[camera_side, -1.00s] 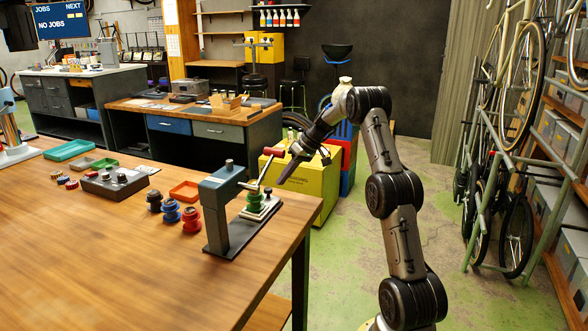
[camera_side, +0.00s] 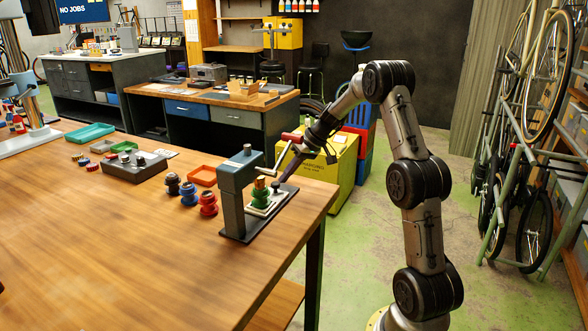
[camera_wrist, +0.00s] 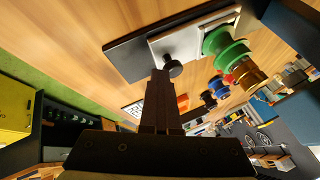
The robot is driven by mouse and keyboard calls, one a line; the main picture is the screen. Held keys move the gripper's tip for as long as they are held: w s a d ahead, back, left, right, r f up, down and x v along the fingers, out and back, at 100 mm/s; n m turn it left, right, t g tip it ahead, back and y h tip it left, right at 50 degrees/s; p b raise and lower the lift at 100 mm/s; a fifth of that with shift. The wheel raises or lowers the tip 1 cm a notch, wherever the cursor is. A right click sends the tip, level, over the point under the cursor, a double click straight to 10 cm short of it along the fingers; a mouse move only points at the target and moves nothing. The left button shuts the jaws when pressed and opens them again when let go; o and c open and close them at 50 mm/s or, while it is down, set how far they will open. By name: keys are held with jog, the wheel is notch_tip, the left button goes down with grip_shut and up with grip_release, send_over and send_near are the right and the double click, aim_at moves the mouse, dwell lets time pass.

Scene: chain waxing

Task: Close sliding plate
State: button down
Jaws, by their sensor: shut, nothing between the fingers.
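The sliding plate (camera_side: 281,197) is a pale plate with a small black knob (camera_wrist: 173,68), lying on the dark base (camera_side: 246,234) of a grey-blue press (camera_side: 236,175). A green spool (camera_side: 261,195) with a brass-coloured part (camera_side: 260,182) on top stands on the pale plate area under the press head. The plate (camera_wrist: 184,44) and green spool (camera_wrist: 226,50) also show in the wrist view. My gripper (camera_side: 279,182) is shut and empty, angled down with its fingertips at the knob. In the wrist view the fingertips (camera_wrist: 160,74) appear right beside the knob; contact is unclear.
A red-handled crank (camera_side: 291,137) sticks out from the press close to my gripper. Black, blue and red spools (camera_side: 189,193) stand left of the press, with an orange tray (camera_side: 203,175) behind. The wooden table (camera_side: 120,240) is clear at front left.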

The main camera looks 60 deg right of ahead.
aim_at(279, 198)
jog(key=a, duration=0.5)
jog(key=shift+a, duration=0.15)
jog(key=shift+a+f, duration=0.1)
